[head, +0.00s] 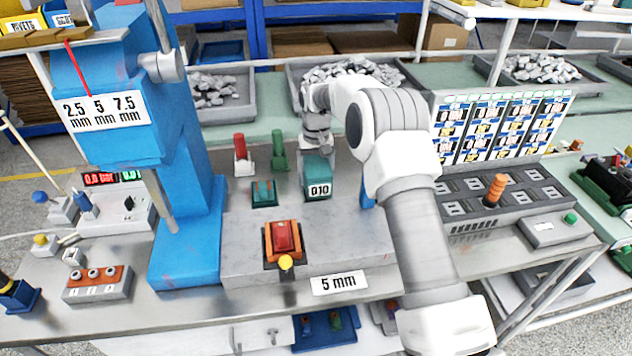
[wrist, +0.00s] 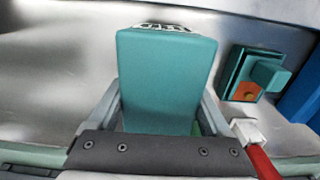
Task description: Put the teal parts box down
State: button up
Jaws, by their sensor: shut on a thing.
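The teal parts box (head: 317,172), with a white label reading "010" or "Q10" on its front, is at the back of the grey metal block (head: 345,235) in the head view. My gripper (head: 318,150) comes down on it from above. In the wrist view the box (wrist: 168,75) fills the space between the two fingers of my gripper (wrist: 160,112), one against each side. The box looks roughly upright. Whether its underside touches the metal surface or hangs just above it, I cannot tell.
A smaller teal piece (head: 264,192) sits left of the box; red (head: 240,155) and green (head: 278,150) handled items stand behind. A red switch (head: 283,240) is at the front. A blue column (head: 190,220) rises at left, a socket panel (head: 495,200) right. Bare metal lies ahead of the box.

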jog(key=shift+f, duration=1.55)
jog(key=o, duration=1.5)
